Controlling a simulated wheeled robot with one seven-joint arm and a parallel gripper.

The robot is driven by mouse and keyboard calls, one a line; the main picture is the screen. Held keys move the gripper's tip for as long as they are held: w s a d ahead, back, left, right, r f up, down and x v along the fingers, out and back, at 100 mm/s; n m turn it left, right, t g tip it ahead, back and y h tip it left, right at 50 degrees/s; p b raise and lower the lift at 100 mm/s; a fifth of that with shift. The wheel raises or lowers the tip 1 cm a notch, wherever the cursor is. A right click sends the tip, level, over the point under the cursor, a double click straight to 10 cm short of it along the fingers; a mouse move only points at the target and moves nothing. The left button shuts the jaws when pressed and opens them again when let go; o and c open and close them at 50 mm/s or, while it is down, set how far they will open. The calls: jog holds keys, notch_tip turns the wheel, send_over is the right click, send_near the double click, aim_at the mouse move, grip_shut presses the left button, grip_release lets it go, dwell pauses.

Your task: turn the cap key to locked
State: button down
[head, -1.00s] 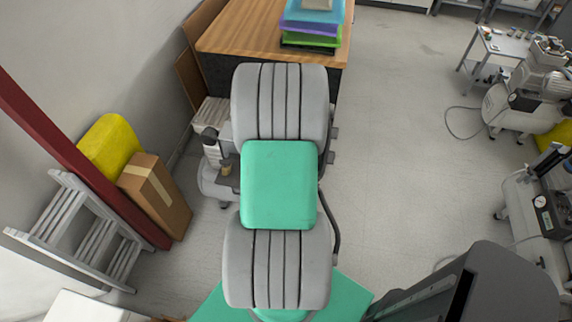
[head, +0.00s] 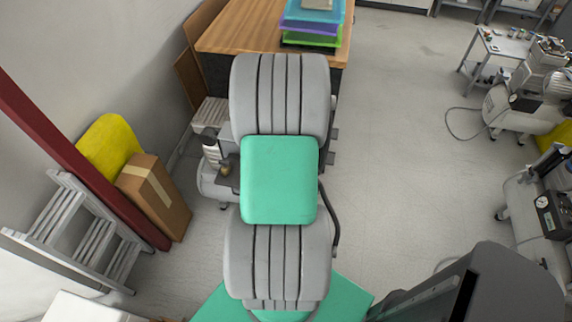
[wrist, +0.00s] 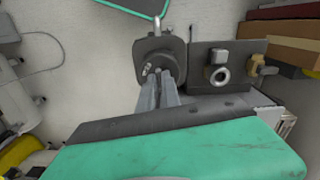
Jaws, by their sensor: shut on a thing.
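My gripper (wrist: 157,76) shows in the wrist view, its two narrow grey fingers close together. Their tips meet a small pale metal piece, which I take to be the cap key (wrist: 149,68), on the face of a dark rounded housing (wrist: 176,49). The fingers are shut on it, but they hide part of it, so its exact angle cannot be read. A metal loop stands at the top of the housing. In the head view my own arm covers the gripper and the key.
In the head view a wooden desk (head: 225,35) stands behind; open floor (head: 400,130) lies to the right.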

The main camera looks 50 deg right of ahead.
jog(key=shift+m, duration=3.2)
jog(key=c, duration=1.5)
grip_release()
jog(key=shift+c, duration=0.2)
